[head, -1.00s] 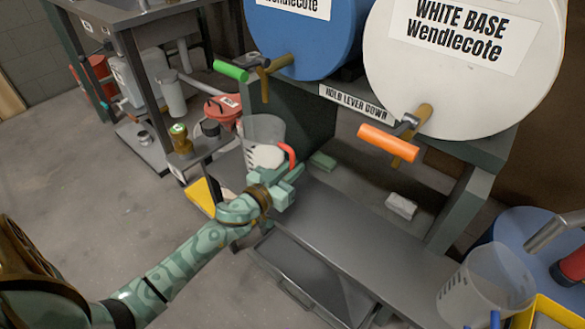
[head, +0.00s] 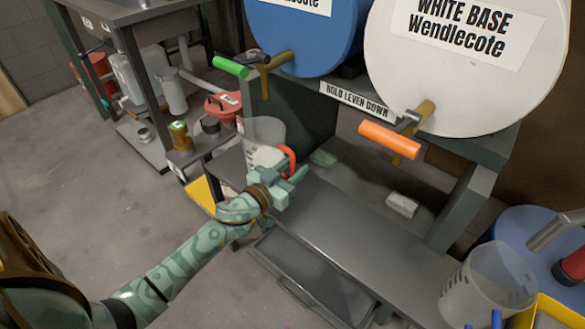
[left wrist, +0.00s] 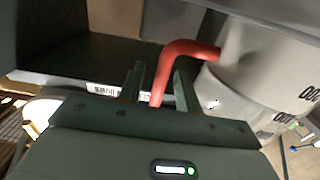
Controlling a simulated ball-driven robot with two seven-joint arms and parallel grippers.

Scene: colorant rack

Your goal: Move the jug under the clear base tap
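The jug (head: 264,133) is translucent with a red handle (head: 291,160). It stands at the left end of the grey bench, below the blue drum (head: 300,42) in the head view. That drum's tap (head: 264,80) has a green lever; its label is cut off, with only "Wendlecote" readable. My left gripper (head: 291,183) is at the jug's handle. In the left wrist view, the red handle (left wrist: 180,52) passes between the two open fingers (left wrist: 158,88), with a gap showing beside it. The jug's pale wall (left wrist: 262,60) is on the right there. My right gripper is not in view.
A white drum (head: 465,60) labelled "WHITE BASE" has a tap with an orange lever (head: 390,138). Another translucent jug (head: 487,280) stands at the lower right.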

